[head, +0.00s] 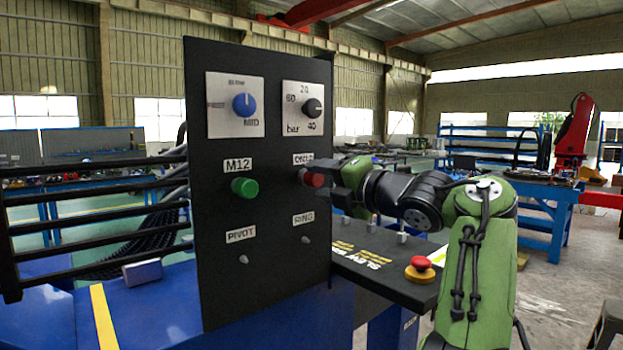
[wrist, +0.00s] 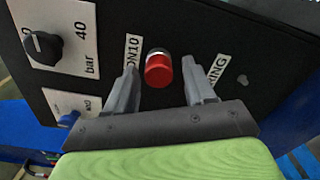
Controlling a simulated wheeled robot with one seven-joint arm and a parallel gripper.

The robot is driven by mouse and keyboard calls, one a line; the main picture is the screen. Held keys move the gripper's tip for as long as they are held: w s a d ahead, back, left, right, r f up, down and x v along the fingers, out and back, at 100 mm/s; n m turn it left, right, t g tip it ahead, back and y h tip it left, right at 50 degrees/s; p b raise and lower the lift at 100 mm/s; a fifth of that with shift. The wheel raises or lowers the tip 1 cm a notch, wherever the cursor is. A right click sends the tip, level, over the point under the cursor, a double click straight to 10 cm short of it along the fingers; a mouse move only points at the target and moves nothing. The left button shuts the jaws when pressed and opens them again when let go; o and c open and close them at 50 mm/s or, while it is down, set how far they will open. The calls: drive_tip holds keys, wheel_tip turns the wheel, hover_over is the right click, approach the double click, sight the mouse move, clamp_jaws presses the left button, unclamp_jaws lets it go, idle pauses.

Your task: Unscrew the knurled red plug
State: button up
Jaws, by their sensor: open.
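The red plug (head: 313,179) sits on the right side of the black upright panel (head: 215,290), under a label that is partly hidden by my gripper in the head view. In the wrist view the red plug (wrist: 159,70) stands out from the panel, with a grey collar at its base. My gripper (head: 336,185) is at the panel's right side, close to the plug. In the wrist view my gripper (wrist: 160,88) is open, with one finger on each side of the plug and visible gaps to both. I cannot tell whether the fingertips reach past the plug's front face.
A green plug (head: 244,187) labelled M12 is left of the red one. A blue knob (head: 244,104) and a black knob (head: 312,107) are above. Small pegs labelled PIVOT (head: 243,259) and RING (head: 305,240) are below. A red mushroom button (head: 420,265) stands on the bench at right.

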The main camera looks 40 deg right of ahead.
drive_tip(key=m, duration=0.2)
drive_tip(key=m+p, duration=0.1)
drive_tip(key=m, duration=0.2)
drive_tip(key=shift+a+r, duration=0.1)
drive_tip(key=shift+r, duration=0.1)
drive_tip(key=m+p, duration=0.1)
drive_tip(key=m, duration=0.2)
drive_tip(key=m+p, duration=0.3)
drive_tip(key=m, duration=0.3)
drive_tip(key=shift+m, duration=0.4)
drive_tip(key=m+p, duration=0.2)
drive_tip(key=m, duration=0.1)
drive_tip(key=m+p, duration=0.2)
drive_tip(key=m, duration=0.1)
drive_tip(key=shift+r+m+p, duration=0.15)
drive_tip(key=shift+m+p, duration=0.15)
drive_tip(key=shift+m, duration=0.1)
drive_tip(key=shift+f+m+p, duration=0.2)
drive_tip(key=shift+m+p, duration=0.35)
drive_tip(key=shift+m, duration=0.65)
drive_tip(key=m+p, duration=0.3)
drive_tip(key=shift+r, duration=0.2)
drive_tip(key=shift+f+m+p, duration=0.1)
drive_tip(key=shift+m+p, duration=0.3)
drive_tip(key=shift+m, duration=0.4)
drive_tip(key=shift+f, duration=0.25)
drive_tip(key=shift+b, duration=0.3)
